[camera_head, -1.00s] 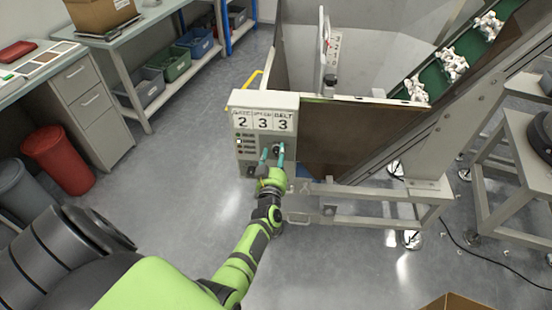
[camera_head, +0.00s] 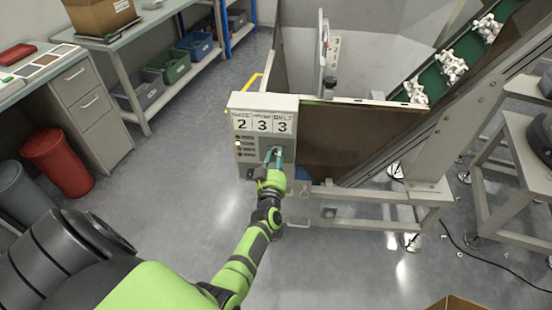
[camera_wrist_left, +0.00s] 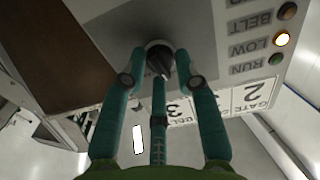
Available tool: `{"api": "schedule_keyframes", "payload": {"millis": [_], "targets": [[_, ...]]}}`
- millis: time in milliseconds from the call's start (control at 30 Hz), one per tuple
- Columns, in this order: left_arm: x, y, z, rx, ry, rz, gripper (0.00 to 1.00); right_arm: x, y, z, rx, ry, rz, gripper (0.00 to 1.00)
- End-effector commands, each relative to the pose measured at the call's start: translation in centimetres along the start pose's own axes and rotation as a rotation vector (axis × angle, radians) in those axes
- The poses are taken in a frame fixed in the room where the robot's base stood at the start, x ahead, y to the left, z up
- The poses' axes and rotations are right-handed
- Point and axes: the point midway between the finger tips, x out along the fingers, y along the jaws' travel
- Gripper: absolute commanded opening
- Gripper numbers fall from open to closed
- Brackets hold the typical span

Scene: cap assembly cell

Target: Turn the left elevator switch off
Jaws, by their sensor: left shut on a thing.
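A grey control box (camera_head: 264,108) stands in front of the hopper, with number plates reading 2, 3 and 3 on its sloped top. A black rotary switch knob (camera_wrist_left: 159,58) is on its front face and shows in the left wrist view. My left gripper (camera_head: 275,155) has its teal fingers at the box front. In the left wrist view the fingers (camera_wrist_left: 157,70) are closed around the knob, partly covering it. The knob's exact angle is hard to tell. A column of small lamps (camera_wrist_left: 281,39) is beside it, with the one by LOW lit. My right gripper is not in view.
A hopper with a brown side panel (camera_head: 345,143) and a green belt (camera_head: 432,77) carrying white parts stand behind and right of the box. A metal frame (camera_head: 375,195) is at the lower right. A red bin (camera_head: 58,160) and bench are at left. The floor between is open.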

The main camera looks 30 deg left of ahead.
Motion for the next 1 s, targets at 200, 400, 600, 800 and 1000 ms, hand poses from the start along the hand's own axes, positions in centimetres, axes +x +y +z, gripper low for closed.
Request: {"api": "schedule_keyframes", "payload": {"millis": [200,400,600,800,1000], "targets": [[0.3,-0.4,-0.7,-0.173,0.021,-0.005,0.00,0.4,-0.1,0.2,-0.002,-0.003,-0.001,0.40],[0.4,-0.5,-0.7,-0.346,0.023,-0.004,0.00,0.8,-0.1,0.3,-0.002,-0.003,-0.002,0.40],[0.4,-0.6,-0.8,-0.495,0.024,-0.002,0.00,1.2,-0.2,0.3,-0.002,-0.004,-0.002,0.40],[0.4,-0.7,-0.8,-0.602,0.025,-0.002,0.00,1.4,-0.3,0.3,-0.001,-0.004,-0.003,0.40],[0.4,-0.8,-0.8,-0.661,0.026,-0.002,0.00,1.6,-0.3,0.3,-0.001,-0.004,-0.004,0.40]]}}
